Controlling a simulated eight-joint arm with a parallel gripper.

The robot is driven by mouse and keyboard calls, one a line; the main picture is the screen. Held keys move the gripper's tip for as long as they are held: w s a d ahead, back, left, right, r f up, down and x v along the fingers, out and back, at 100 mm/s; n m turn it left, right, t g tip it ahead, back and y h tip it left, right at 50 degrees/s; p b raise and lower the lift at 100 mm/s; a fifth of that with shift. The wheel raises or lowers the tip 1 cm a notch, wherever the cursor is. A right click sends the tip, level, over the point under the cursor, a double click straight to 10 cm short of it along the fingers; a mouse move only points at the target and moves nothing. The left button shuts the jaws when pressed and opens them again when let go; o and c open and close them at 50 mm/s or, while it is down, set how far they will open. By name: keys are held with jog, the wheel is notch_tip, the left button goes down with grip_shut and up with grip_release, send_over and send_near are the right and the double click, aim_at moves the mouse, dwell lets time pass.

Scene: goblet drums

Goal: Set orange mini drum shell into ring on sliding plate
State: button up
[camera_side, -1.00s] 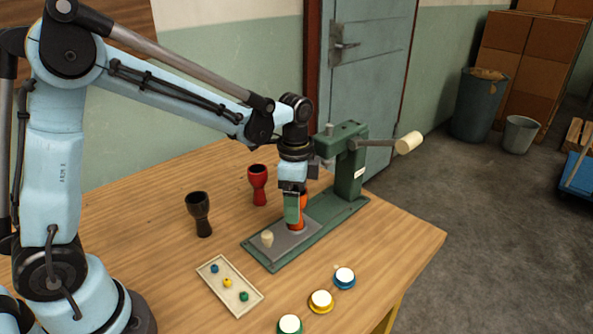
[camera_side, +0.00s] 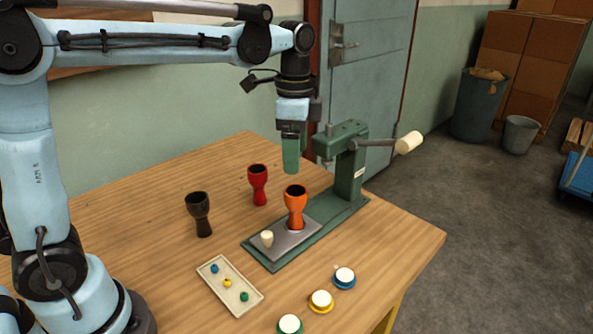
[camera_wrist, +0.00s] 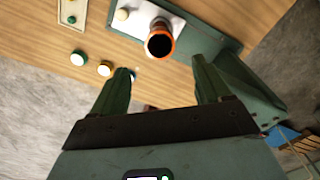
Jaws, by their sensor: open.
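The orange mini drum shell (camera_side: 296,205) stands upright on the grey sliding plate (camera_side: 283,242) of the green press, its foot at the ring position (camera_side: 297,228); the ring is mostly hidden by the foot. In the wrist view the shell (camera_wrist: 160,42) shows its dark open mouth over the plate (camera_wrist: 137,10). My gripper (camera_side: 291,172) is above the shell, apart from it. In the wrist view my gripper (camera_wrist: 162,78) has its two green fingers spread wide with nothing between them.
The press column (camera_side: 350,165) with its lever (camera_side: 408,143) stands right behind the shell. A pale knob (camera_side: 267,238) is on the plate. Black (camera_side: 199,213) and red (camera_side: 258,184) shells stand left. A tray (camera_side: 229,285) and several drumheads (camera_side: 321,300) lie in front.

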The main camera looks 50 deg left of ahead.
jog(key=s+a+f+n+t, duration=0.1)
jog(key=s+f+n+t, duration=0.1)
jog(key=s+n, duration=0.3)
jog(key=s+a+f+n+t, duration=0.1)
jog(key=s+f+n+t, duration=0.1)
jog(key=s+n+t, duration=0.3)
jog(key=shift+s+f+n, duration=0.3)
jog(key=shift+s+n, duration=0.1)
jog(key=shift+s, duration=0.4)
